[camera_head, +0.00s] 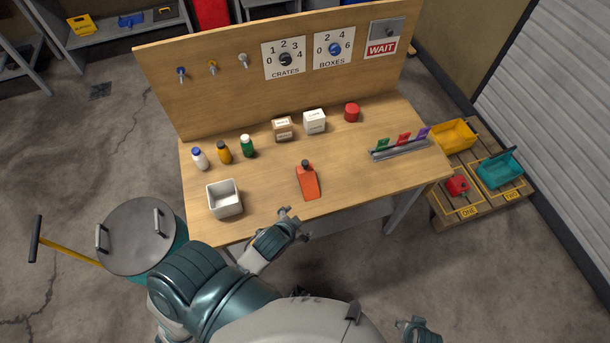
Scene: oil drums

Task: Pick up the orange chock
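The orange chock (308,182) is a wedge-like block with a dark knob at its far end. It rests on the wooden workbench (355,165), near the middle of the front edge. My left gripper (295,222) is just in front of the bench edge, a little nearer and to the left of the chock. Its fingers look spread, with nothing between them, and it is apart from the chock. My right gripper (416,326) is low at the bottom edge of the picture, away from the bench. It is partly cut off, so its finger state is unclear.
A white open box (224,198) stands left of the chock. Small bottles (224,152), two cartons (314,122) and a red can (352,112) stand behind. A rack with coloured tags (400,149) is at right. A lidded drum (137,237) is left of the bench.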

